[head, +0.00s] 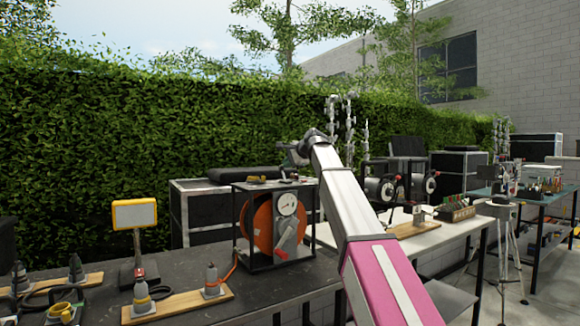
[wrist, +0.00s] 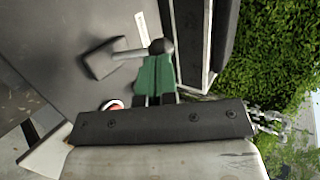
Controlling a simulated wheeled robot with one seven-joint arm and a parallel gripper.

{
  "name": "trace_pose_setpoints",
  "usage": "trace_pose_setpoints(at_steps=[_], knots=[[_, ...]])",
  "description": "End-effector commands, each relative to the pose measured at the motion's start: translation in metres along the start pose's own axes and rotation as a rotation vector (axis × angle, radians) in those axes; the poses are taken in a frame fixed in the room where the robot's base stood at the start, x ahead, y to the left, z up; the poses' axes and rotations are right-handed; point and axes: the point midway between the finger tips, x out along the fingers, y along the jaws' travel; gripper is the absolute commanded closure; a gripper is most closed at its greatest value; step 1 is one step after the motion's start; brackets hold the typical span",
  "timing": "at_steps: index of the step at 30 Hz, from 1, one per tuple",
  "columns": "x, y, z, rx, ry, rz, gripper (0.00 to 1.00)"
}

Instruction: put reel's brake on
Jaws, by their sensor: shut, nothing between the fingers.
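The reel (head: 262,222) is an orange drum in a black open frame on the dark bench, left of my arm. I cannot tell from this view whether the brake is on. My gripper (head: 287,155) is above the reel's frame, apart from the lever. In the wrist view the green fingers (wrist: 155,76) of my gripper are together with nothing between them. Beyond them are a dark block with a grey rod and a dark round end; I cannot tell what these are.
A yellow-framed panel on a stand (head: 134,214) and a wooden board with connectors (head: 178,304) are left of the reel. Small items lie on the reel's frame top. Black cases (head: 200,208) stand behind. A pale table (head: 440,232) with equipment is to the right.

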Motion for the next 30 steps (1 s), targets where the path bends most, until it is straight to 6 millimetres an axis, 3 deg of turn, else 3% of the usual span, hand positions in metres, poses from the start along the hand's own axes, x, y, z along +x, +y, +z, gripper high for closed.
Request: trace_pose_setpoints(at_steps=[3,30], knots=[[0.0055,-0.0058,-0.0021,0.012,0.0,0.065,1.0],[0.0114,-0.008,-0.0023,0.01,0.0,0.055,1.0]])
